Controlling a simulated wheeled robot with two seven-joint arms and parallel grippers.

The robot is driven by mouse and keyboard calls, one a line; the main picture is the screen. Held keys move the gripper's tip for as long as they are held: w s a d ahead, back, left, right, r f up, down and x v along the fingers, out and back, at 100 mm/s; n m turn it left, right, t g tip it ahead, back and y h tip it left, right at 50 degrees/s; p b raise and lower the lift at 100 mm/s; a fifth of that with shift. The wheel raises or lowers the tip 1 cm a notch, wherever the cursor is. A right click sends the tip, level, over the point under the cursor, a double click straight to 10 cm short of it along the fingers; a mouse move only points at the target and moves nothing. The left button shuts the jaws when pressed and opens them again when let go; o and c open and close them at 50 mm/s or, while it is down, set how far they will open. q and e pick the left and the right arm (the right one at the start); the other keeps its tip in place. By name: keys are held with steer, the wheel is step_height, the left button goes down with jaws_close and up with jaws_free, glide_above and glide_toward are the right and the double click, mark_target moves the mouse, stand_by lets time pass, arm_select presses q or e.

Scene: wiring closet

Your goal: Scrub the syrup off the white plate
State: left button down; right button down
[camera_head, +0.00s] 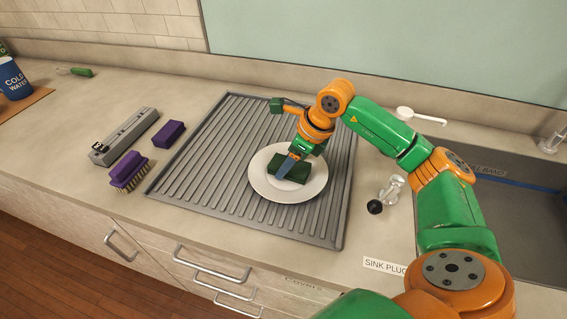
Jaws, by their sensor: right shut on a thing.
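The white plate (259,186) lies on the grey ribbed drainboard. A dark green block, looking like a scrub pad (301,175), is over the middle of the plate and appears to rest on it. My right gripper (289,165) points down from above and is shut on the green scrub pad. I see no syrup on the bare parts of the plate; the pad and gripper hide its middle. My left gripper is not in view.
The drainboard (212,181) has a raised edge. Left of it lie a purple sponge (167,133), a purple brush (128,171) and a grey strip (124,137). A blue cup (14,80) stands far left. The sink (520,200) and a sink plug (375,207) are right.

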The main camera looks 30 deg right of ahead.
step_height(320, 180, up, 9)
steer(key=p, duration=0.8)
steer(key=shift+d+r, duration=0.1)
